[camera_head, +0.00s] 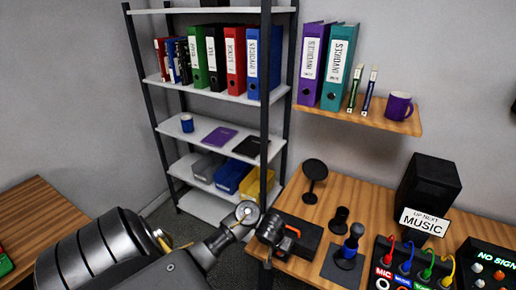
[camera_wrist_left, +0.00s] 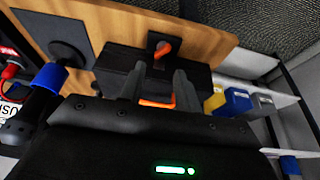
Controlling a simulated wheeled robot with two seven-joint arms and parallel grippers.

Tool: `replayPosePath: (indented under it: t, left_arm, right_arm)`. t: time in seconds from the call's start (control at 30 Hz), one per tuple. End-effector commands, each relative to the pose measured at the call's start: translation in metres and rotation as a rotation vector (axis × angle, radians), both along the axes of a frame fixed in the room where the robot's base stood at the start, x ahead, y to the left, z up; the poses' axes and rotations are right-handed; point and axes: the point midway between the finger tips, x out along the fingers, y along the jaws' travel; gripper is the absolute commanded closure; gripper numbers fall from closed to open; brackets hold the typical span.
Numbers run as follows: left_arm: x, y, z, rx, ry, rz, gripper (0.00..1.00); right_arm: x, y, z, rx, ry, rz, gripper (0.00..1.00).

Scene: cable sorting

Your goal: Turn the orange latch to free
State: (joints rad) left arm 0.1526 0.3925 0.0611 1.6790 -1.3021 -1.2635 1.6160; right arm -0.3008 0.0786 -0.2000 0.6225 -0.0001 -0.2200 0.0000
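A black case (camera_head: 308,236) lies at the left end of the wooden desk; it also shows in the left wrist view (camera_wrist_left: 118,58). An orange latch piece (camera_wrist_left: 164,48) sits on a dark mount at the case's edge, and shows in the head view (camera_head: 280,256). A second orange piece (camera_wrist_left: 157,104) shows between my left gripper's fingers, partly hidden by the gripper body. My left gripper (camera_wrist_left: 157,85) is over the case with its fingers apart; in the head view it (camera_head: 276,232) covers part of the case. I cannot tell whether it touches the second orange piece. My right gripper is out of view.
A mixer panel with coloured cables (camera_head: 412,268) and a MUSIC sign (camera_head: 426,221) are farther right. A shelf rack (camera_head: 215,90) stands behind on the left.

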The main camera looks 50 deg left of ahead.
Motion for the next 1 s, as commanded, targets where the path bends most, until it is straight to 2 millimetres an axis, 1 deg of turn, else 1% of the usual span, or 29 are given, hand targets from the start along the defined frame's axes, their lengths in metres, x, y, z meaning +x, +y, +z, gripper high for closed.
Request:
replayPosePath:
  t: [0.03, 0.57, 1.0]
  left_arm:
    - [-0.005, -0.005, -0.021, -0.016, 0.019, -0.008, 0.67]
    - [-0.035, -0.043, -0.123, -0.159, 0.118, -0.087, 0.67]
    - [-0.068, -0.070, -0.207, -0.248, 0.160, -0.137, 0.67]
  right_arm:
    - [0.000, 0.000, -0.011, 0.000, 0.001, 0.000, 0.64]
    - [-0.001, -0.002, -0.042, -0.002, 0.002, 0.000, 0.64]
    - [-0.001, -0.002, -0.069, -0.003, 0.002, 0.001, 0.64]
